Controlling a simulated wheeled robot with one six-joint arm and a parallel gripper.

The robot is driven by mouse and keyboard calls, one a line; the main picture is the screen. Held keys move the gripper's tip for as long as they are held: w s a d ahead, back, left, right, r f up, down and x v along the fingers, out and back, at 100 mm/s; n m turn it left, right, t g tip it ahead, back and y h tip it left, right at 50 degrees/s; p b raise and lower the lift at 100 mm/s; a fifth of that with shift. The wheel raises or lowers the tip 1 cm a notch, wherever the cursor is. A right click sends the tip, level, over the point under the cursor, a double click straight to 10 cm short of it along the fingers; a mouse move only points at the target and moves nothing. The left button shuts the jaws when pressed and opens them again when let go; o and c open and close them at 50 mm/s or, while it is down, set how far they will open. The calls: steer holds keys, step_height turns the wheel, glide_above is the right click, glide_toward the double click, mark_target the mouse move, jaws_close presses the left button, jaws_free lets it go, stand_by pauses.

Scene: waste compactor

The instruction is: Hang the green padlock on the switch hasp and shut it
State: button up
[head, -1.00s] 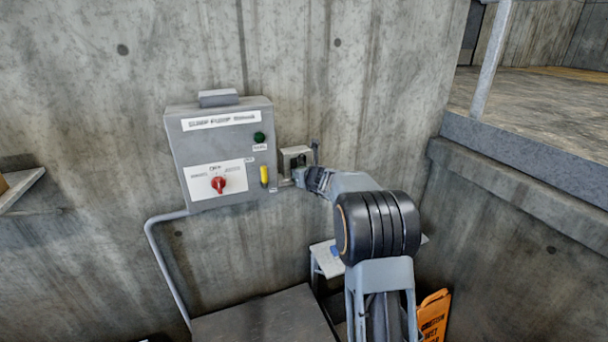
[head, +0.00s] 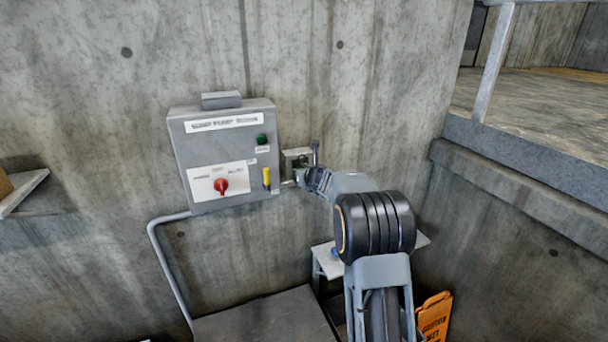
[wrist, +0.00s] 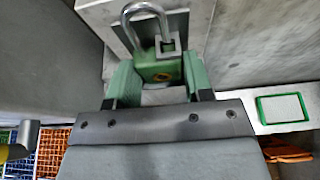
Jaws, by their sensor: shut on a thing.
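The green padlock (wrist: 160,66) is between the two green fingers of my gripper (wrist: 157,80) in the wrist view. Its steel shackle (wrist: 143,8) arches above the body. A small grey square-ended piece (wrist: 168,44), perhaps part of the hasp, is at the shackle's right leg. I cannot tell whether the shackle passes through it or is latched. In the head view, my gripper is at a small grey wall box (head: 296,155) with an upright lever, right of the control panel (head: 231,139). The padlock is hidden there.
The panel has a red rotary knob (head: 221,185), a green button (head: 262,140) and a yellow part (head: 266,177) close left of my gripper. A pale table (head: 325,262) stands below my arm. An orange caution sign (head: 433,317) stands at lower right.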

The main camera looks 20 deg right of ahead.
steer(key=shift+f, duration=0.2)
stand_by(0.3)
steer(key=o, duration=0.9)
steer(key=shift+s, duration=0.1)
steer(key=shift+d+f, duration=0.1)
steer(key=shift+d, duration=0.1)
steer(key=shift+a, duration=0.2)
steer(key=shift+c, duration=0.3)
steer(key=shift+b, duration=0.3)
steer(key=b+v, duration=0.1)
steer(key=v, duration=0.6)
